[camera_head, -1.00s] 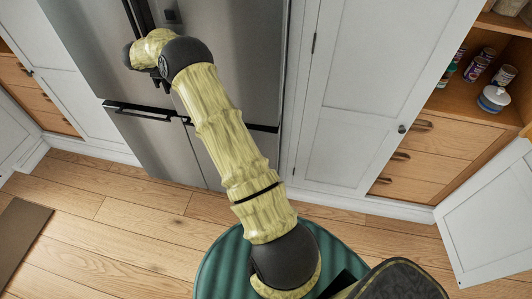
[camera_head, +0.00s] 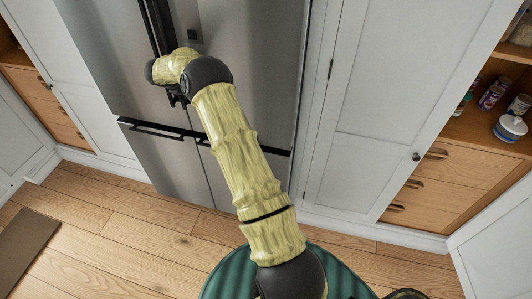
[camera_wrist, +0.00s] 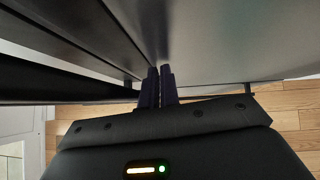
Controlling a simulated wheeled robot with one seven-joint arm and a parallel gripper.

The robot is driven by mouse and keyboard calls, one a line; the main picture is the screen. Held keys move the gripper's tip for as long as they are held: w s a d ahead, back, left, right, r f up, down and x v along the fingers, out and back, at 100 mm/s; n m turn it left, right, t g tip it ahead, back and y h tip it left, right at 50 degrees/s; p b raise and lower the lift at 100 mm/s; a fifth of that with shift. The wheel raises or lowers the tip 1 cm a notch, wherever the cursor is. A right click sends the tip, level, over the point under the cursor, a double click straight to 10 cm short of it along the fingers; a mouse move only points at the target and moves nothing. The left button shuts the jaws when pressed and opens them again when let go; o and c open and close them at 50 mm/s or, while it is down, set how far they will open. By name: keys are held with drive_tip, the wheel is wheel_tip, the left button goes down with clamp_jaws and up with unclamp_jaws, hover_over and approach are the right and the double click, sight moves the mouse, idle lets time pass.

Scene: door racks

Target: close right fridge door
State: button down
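The grey steel fridge has a right upper door (camera_head: 258,75) beside a left upper door (camera_head: 105,65). Long dark upright handles (camera_head: 155,22) stand where the two meet. The right door looks flush or nearly so; I cannot tell whether a small gap is left. My gripper (camera_head: 178,100) is at the front of the fridge, low near the handles. In the wrist view its dark fingers (camera_wrist: 158,86) are together with nothing seen between them. They point along the right door's grey face (camera_wrist: 225,45), close to it; contact cannot be told.
Lower fridge drawers (camera_head: 165,165) with a dark handle bar (camera_head: 150,130) sit below. A white cupboard door (camera_head: 390,100) is to the right, and an open cabinet door (camera_head: 500,245) stands at the far right. The wooden floor (camera_head: 130,235) in front is clear, with a brown mat (camera_head: 25,245) at left.

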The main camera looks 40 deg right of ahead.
drive_tip(key=a+f+b+v, duration=0.2)
drive_tip(key=b+v, duration=0.3)
drive_tip(key=v, duration=0.7)
drive_tip(key=shift+s+a+r, duration=0.3)
drive_tip(key=shift+a, duration=0.05)
